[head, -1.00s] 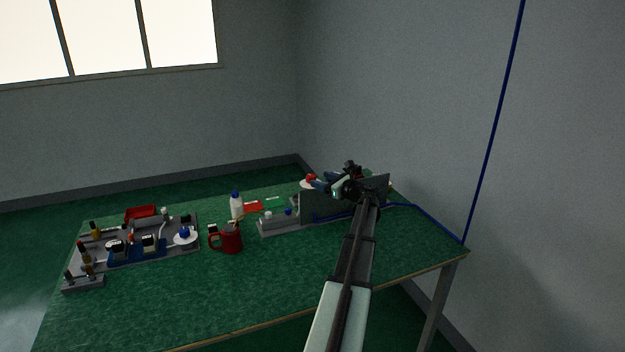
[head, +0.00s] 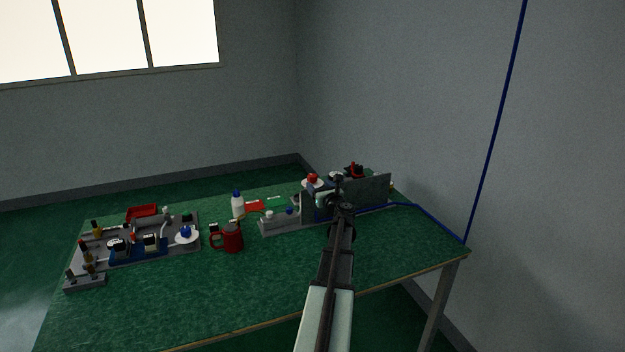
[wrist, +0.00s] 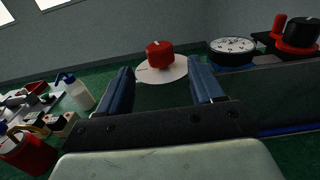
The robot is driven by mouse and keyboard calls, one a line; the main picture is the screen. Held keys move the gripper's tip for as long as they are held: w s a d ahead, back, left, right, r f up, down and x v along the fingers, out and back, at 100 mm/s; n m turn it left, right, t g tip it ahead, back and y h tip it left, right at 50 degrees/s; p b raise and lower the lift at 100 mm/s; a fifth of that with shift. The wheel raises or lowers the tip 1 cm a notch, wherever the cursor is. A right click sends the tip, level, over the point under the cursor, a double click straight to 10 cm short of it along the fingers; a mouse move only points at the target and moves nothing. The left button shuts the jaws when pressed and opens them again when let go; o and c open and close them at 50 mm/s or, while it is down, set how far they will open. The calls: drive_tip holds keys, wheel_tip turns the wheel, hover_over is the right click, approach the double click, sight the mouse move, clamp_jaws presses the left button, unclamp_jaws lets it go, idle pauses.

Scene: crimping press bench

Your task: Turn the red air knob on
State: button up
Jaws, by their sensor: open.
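The red air knob (wrist: 160,54) sits on a round white plate (wrist: 148,72) in the wrist view, ahead of my gripper and between its fingers as seen there. The knob also shows in the head view (head: 312,178), small, at the back of the bench. My gripper (wrist: 164,84) is open and empty, with two blue fingers set apart. The knob looks beyond the fingertips, not gripped; the exact gap cannot be told. In the head view my arm covers part of the press area, and the fingers are hard to make out.
A round gauge (wrist: 232,46) and a black knob on a red base (wrist: 300,34) stand to the right. A grey panel (head: 367,190) stands beside my arm. The front bench is clear.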

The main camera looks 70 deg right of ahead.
sight(315, 179)
drive_tip(key=x, duration=0.7)
drive_tip(key=shift+c, duration=0.2)
drive_tip(key=c, duration=0.9)
